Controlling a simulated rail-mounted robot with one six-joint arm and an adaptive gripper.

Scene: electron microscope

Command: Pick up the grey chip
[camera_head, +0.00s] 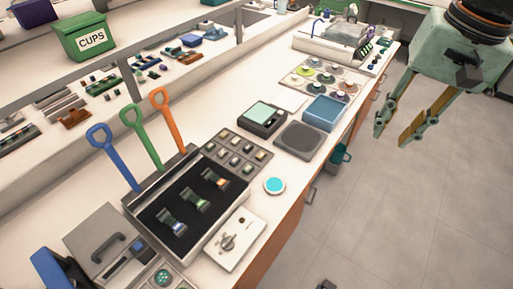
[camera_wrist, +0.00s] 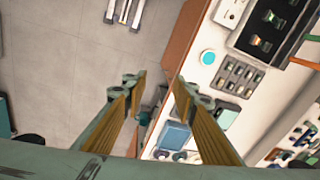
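A grey tray (camera_head: 266,152) on the bench holds several small chips in a grid, with dark, pale and greenish tones. It also shows in the wrist view (camera_wrist: 251,89). I cannot tell which of these is the grey chip; they are too small. My gripper (camera_head: 393,134) is open and empty, above the floor to the right of the bench, well away from the tray. In the wrist view its two fingers (camera_wrist: 159,88) are spread apart with nothing between them, and the tray lies to their right.
A black-lined box (camera_head: 160,188) with blue, green and orange handles behind it stands left of the tray. A cyan round dish (camera_head: 274,186), a dark grey pad (camera_head: 300,141) and a blue bin (camera_head: 324,112) are nearby. A rail shelf runs behind. The floor beside the bench is mostly clear.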

